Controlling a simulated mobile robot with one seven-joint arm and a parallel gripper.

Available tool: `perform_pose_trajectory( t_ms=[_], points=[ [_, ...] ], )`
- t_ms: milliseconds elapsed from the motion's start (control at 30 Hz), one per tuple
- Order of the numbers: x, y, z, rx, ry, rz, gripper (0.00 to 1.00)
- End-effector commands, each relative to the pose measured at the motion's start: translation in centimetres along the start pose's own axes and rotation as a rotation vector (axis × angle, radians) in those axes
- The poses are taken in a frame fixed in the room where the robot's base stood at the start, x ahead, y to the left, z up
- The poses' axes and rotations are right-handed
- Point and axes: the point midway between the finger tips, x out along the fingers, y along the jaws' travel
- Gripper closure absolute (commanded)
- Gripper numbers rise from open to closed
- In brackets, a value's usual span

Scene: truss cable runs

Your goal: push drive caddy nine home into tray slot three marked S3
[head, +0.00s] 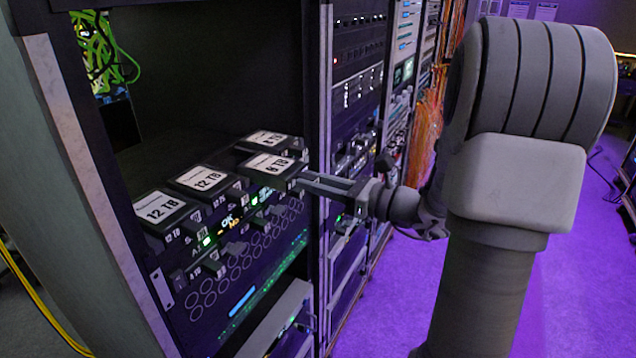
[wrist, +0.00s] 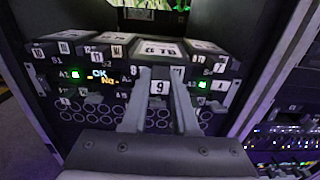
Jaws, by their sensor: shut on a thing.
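Caddy nine (head: 268,163) is a dark drive caddy with a white capacity label on top. It sits in the row, third from the left, and stands out farther toward me than its neighbours. My gripper (head: 306,181) is shut on the front of this caddy, one finger on each side of the label in the wrist view (wrist: 160,76). The tray (wrist: 85,104) holds the caddies side by side. The S3 mark is not readable; my fingers and the caddy cover that area.
Two 12 TB caddies (head: 160,207) (head: 200,179) sit to the left and another caddy (head: 266,138) to the right, all set farther back. A lit OK display (wrist: 100,74) is on the tray front. The rack post (head: 315,90) stands close to my gripper's right.

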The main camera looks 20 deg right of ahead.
Motion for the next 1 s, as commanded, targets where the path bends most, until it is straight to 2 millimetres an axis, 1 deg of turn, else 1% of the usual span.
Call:
perform_pose_trajectory(
  t_ms=[300,867,1000],
  points=[
    [1.0,0.1,0.1,-0.001,-0.002,0.002,1.0],
    [1.1,0.1,0.1,0.0,-0.002,0.001,1.0],
    [1.6,0.1,0.1,-0.001,-0.003,0.002,1.0]
  ],
)
